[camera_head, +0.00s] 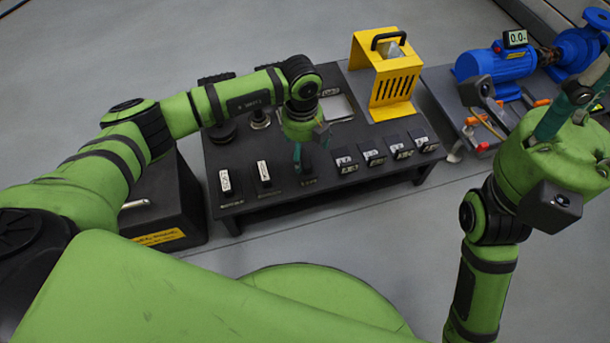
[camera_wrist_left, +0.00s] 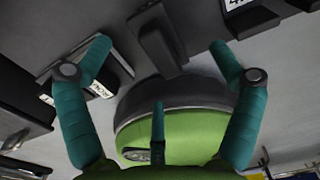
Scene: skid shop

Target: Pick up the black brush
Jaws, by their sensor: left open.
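My left gripper (camera_head: 299,152) is over the front part of the dark table, fingers pointing down. In the left wrist view its teal fingers (camera_wrist_left: 158,62) are spread wide with nothing gripped between them. A dark, blocky item that looks like the black brush (camera_wrist_left: 160,42) lies between and beyond the fingertips there, apart from both. In the head view the gripper hides much of that spot, so I cannot make out the brush's whole shape. My right gripper (camera_head: 577,105) is raised at the right edge, partly cut off; its opening is unclear.
The dark table (camera_head: 285,198) holds black items with white labels (camera_head: 263,172) on the left and several small labelled blocks (camera_head: 372,154) on the right. A yellow stand (camera_head: 390,85) is at the back. A blue pump (camera_head: 488,66) is on the neighbouring bench. A black box (camera_head: 165,205) stands left.

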